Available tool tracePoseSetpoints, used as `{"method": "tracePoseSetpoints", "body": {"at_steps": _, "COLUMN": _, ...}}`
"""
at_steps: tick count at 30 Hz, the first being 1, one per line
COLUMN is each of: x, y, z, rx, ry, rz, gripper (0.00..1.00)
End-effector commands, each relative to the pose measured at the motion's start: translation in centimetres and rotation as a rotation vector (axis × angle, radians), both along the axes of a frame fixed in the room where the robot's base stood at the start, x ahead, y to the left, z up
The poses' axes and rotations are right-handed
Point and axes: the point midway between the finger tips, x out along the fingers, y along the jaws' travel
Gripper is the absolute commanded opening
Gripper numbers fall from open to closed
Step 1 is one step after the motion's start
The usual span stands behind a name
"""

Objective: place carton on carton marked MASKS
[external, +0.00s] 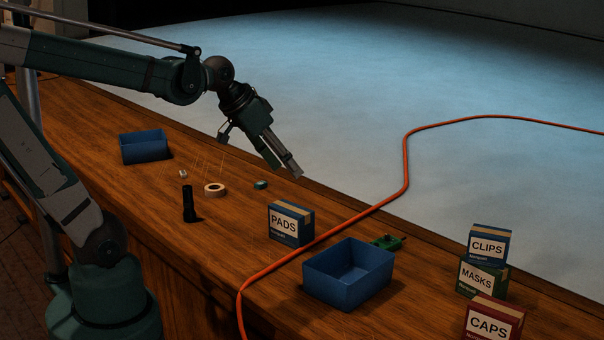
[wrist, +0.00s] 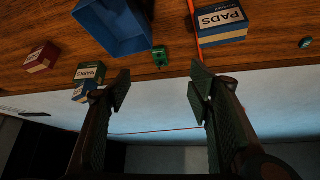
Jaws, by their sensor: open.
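A blue carton marked CLIPS (external: 489,246) sits upright on top of the green carton marked MASKS (external: 481,277) at the right of the desk in the external view. The MASKS carton also shows in the wrist view (wrist: 90,72), with part of the CLIPS carton (wrist: 81,94) by it. A blue carton marked PADS (external: 291,223) stands on the desk beside the orange cable, and shows in the wrist view (wrist: 222,22). My gripper (external: 288,170) is open and empty, above the desk's far edge and apart from all cartons. Its fingers frame the wrist view (wrist: 160,88).
A red carton marked CAPS (external: 493,318) stands in front of the stack. An open blue bin (external: 335,290) and a green device (external: 387,242) lie near the orange cable (external: 405,165). Left are another blue bin (external: 143,151), a tape roll (external: 215,189) and a black cylinder (external: 188,203).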

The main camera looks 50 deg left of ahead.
Motion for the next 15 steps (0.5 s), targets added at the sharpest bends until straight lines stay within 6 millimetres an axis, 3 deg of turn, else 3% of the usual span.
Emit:
{"method": "tracePoseSetpoints", "body": {"at_steps": 9, "x": -5.5, "y": 4.5, "z": -1.6, "rx": 0.008, "ry": -0.007, "rz": 0.158, "gripper": 0.52}}
{"method": "tracePoseSetpoints", "body": {"at_steps": 15, "x": -7.7, "y": 6.4, "z": -2.5, "rx": 0.012, "ry": -0.013, "rz": 0.227, "gripper": 0.52}}
